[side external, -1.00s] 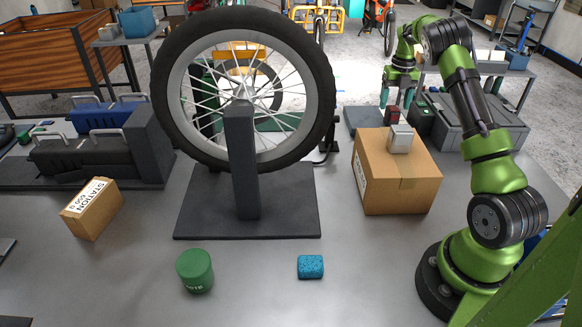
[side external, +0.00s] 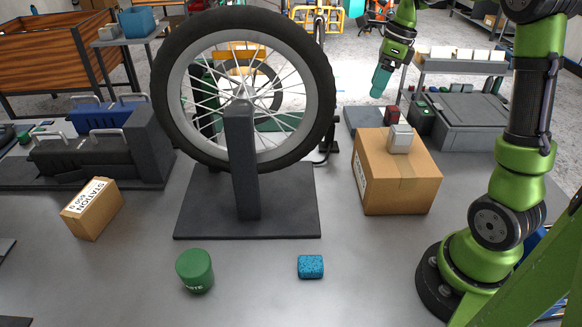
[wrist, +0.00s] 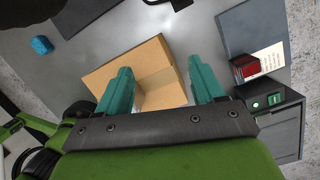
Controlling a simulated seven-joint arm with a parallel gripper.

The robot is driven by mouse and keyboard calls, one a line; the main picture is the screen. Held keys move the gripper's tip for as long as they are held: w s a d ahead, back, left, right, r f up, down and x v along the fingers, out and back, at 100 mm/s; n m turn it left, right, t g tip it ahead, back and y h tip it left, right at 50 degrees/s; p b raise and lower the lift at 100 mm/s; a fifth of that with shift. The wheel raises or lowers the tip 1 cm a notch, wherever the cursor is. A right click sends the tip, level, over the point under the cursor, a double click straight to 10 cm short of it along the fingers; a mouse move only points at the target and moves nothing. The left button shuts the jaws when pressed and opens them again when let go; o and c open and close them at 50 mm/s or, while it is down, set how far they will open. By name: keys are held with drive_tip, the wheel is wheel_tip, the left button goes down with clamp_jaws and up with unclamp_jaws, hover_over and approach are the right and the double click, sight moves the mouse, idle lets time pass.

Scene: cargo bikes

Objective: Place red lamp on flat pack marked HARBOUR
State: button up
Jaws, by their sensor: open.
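The small dark red lamp (side external: 391,113) stands behind the cardboard box, at the right end of a dark flat slab (side external: 359,118). In the wrist view the red lamp (wrist: 246,68) overlaps the slab (wrist: 250,25), beside a white label whose words I cannot read. I cannot confirm which thing is marked HARBOUR.
A cardboard box (side external: 392,187) carries a pale grey lamp (side external: 400,139). A grey case (side external: 465,125) and a small dark box with green (side external: 421,118) stand right of the slab. The wheel on its stand (side external: 245,190) is left.

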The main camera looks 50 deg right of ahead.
drive_tip(key=s+a+n+t, duration=0.1)
drive_tip(key=s+a+n, duration=0.3)
drive_tip(key=a+n, duration=0.3)
drive_tip(key=s+a+r+n+t, duration=0.1)
drive_tip(key=s+a+n, duration=0.3)
drive_tip(key=a+n, duration=0.4)
drive_tip(key=s+a+r+n+t, duration=0.1)
drive_tip(key=s+a+n+t, duration=0.2)
drive_tip(key=a+n, duration=0.5)
drive_tip(key=s+n, duration=0.1)
drive_tip(key=n, duration=0.2)
